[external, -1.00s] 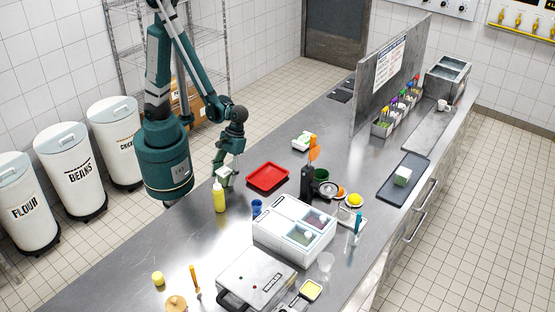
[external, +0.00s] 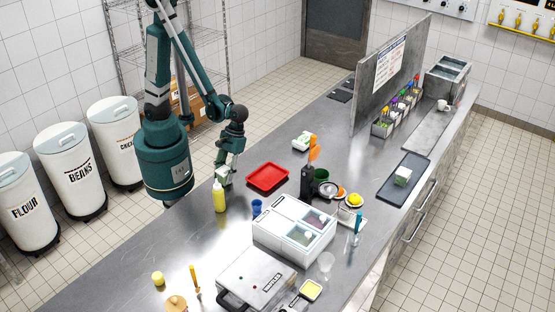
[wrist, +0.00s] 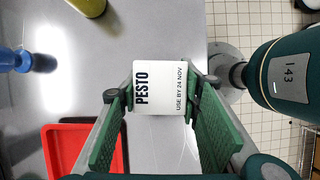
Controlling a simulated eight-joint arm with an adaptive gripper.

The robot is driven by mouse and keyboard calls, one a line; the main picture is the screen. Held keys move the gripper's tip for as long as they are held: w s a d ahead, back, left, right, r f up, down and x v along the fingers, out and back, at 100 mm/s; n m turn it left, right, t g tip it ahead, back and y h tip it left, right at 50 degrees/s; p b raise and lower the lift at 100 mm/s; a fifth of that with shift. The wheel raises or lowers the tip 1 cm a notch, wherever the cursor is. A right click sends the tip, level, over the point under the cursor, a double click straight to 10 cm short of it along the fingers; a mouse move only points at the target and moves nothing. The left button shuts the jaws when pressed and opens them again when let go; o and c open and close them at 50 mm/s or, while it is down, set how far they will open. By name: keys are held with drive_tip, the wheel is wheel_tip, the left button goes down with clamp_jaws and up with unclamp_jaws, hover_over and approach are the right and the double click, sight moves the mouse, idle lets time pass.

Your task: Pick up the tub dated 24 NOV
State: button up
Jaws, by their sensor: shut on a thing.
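The tub dated 24 NOV (wrist: 160,88) is white, and its lid reads PESTO and USE BY 24 NOV in the wrist view. It sits between the green fingers of my gripper (wrist: 158,108), which is shut on it from both sides. In the external view my gripper (external: 224,178) is over the left part of the steel counter, with the white tub (external: 221,171) between its fingers. Whether the tub is clear of the counter is hard to tell.
A yellow bottle (external: 219,198) stands close in front of my gripper. A white cold box (external: 262,229) is further right. The counter's far left stretch (external: 150,235) is mostly bare.

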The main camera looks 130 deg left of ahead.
sight(224, 170)
drive_tip(key=shift+r+p, duration=0.7)
drive_tip(key=shift+r, duration=4.15)
